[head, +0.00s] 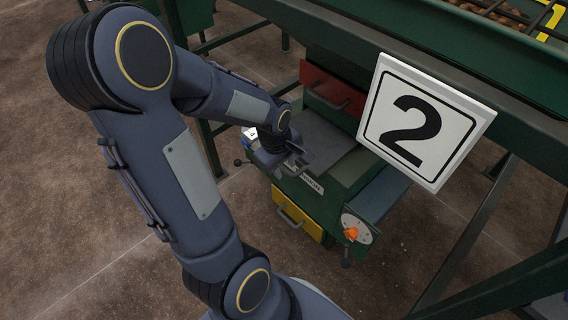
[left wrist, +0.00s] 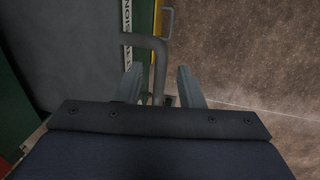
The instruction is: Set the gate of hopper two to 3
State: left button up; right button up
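The white sign with a black 2 (head: 420,120) hangs in front of the green hopper frame in the head view. Below it, a round pale dial (head: 362,229) with an orange pointer or knob (head: 351,233) sits on the green machine; its figures are too small to read. My left gripper (head: 298,160) is over the machine's near upper edge, left of the dial. In the left wrist view, its two fingers (left wrist: 158,85) are apart, with a grey bent bar (left wrist: 156,58) between them and visible gaps at both sides. My right gripper is not in view.
A yellow panel with a handle (head: 298,216) is low on the machine, and a red panel (head: 333,92) is above. A small black-knobbed lever (head: 239,162) projects left of my gripper. Green frame posts stand at both sides. Brown floor (head: 90,240) is open at left.

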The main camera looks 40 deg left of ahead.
pick_arm(q)
notch_tip(320, 180, up, 8)
jog(key=s+p, duration=0.1)
jog(key=p, duration=0.2)
jog(key=shift+s+f+p, duration=0.15)
jog(key=shift+s+p, duration=0.15)
jog(key=shift+p, duration=0.1)
